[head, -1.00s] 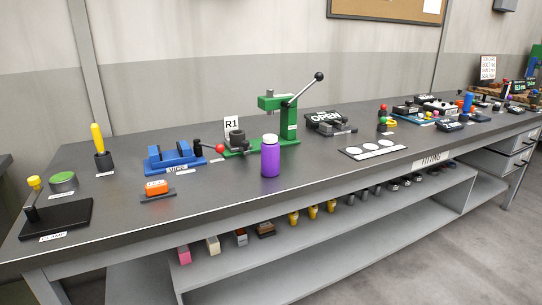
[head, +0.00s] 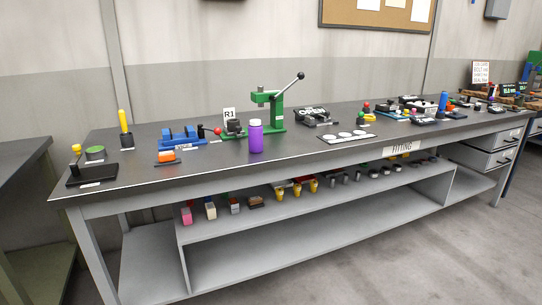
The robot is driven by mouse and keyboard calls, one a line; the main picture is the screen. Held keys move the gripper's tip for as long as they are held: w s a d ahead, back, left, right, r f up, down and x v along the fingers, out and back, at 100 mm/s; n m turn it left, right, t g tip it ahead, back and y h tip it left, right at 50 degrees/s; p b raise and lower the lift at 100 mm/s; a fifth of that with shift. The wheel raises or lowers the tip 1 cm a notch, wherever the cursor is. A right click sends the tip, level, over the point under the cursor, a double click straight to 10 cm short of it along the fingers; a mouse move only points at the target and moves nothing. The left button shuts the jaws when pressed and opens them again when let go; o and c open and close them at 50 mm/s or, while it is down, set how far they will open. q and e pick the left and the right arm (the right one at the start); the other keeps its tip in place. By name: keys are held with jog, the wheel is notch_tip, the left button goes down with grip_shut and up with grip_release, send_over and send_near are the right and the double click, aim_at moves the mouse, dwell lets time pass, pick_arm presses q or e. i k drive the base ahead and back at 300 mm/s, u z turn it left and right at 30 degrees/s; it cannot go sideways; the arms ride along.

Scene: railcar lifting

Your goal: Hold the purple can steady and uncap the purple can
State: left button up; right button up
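The purple can (head: 256,138) stands upright near the front edge of the long grey workbench (head: 215,166), in front of the green press. Its pale whitish cap (head: 255,122) is on top. Neither of my grippers shows in the head view, and nothing touches the can.
A green press (head: 275,112) with a raised lever stands behind the can. The lower shelf (head: 330,198) holds several small parts. Floor is clear at right.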

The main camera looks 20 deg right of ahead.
aim_at(255, 133)
jog(key=z, duration=1.7)
jog(key=i, duration=1.05)
jog(key=u, duration=0.65)
jog(key=i, duration=0.85)
jog(key=u, duration=0.9)
